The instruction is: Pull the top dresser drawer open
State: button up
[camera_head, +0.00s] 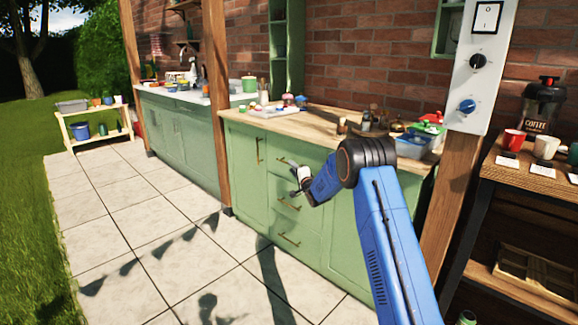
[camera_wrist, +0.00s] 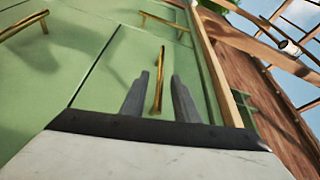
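The green dresser (camera_head: 335,225) stands under a wooden counter, with a column of drawers in its front. The top drawer (camera_head: 279,183) looks closed and is partly hidden by my gripper. My gripper (camera_head: 290,177) is in front of it, fingers towards the drawer face. In the wrist view my gripper (camera_wrist: 160,95) is open, with one dark finger on each side of a brass bar handle (camera_wrist: 158,80). This handle lies closest to the counter edge. Gaps show between handle and fingers; I cannot tell how deep it sits between them.
Lower drawer handles (camera_head: 288,204) and a door handle (camera_head: 258,150) stick out from the dresser front. A wooden post (camera_head: 216,110) stands at its left, another post at its right. The paved floor (camera_head: 190,270) in front is clear. Bowls and jars stand on the counter (camera_head: 285,122).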

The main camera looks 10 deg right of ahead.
jog(key=shift+x, duration=2.45)
jog(key=shift+c, duration=0.7)
grip_shut()
